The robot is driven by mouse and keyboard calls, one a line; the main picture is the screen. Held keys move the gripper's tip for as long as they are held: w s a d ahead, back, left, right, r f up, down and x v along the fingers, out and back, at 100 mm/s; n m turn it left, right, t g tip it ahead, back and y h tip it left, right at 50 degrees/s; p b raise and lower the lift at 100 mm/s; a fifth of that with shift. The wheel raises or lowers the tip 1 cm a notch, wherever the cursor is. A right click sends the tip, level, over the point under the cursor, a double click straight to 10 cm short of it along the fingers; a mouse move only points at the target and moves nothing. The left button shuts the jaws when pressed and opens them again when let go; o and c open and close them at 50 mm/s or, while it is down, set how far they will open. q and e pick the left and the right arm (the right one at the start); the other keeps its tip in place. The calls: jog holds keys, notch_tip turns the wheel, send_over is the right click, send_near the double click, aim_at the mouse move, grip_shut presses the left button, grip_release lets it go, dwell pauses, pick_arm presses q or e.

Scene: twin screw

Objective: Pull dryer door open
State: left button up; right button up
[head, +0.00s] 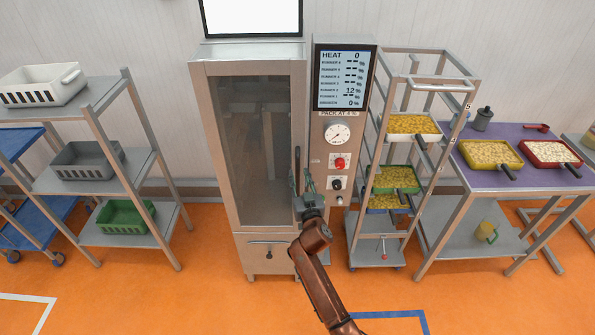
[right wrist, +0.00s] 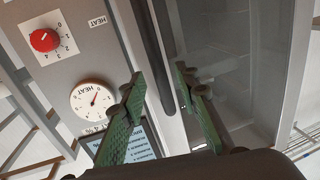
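The dryer (head: 250,150) is a tall metal cabinet with a framed glass door (head: 262,160), which looks shut. A dark vertical handle bar (head: 297,160) is at the door's right edge. My right gripper (head: 304,186) is at the lower part of this bar. In the right wrist view, the right gripper (right wrist: 159,76) has its two green fingers apart, and the handle bar (right wrist: 162,50) shows in the gap between them. Neither finger clearly touches the bar, and its depth between them is hard to tell. The left gripper is not in view.
A control panel (head: 346,75) with gauge and knobs stands right of the door. Beyond it are a rack of yellow-filled trays (head: 412,124) and a purple-topped table (head: 505,133). A shelf with bins (head: 125,217) stands left. Orange floor (head: 215,295) in front is clear.

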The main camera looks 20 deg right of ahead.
aim_at(298, 171)
jog(key=shift+w+d, duration=0.2)
jog(key=shift+w, duration=1.6)
jog(key=shift+c, duration=0.7)
grip_shut()
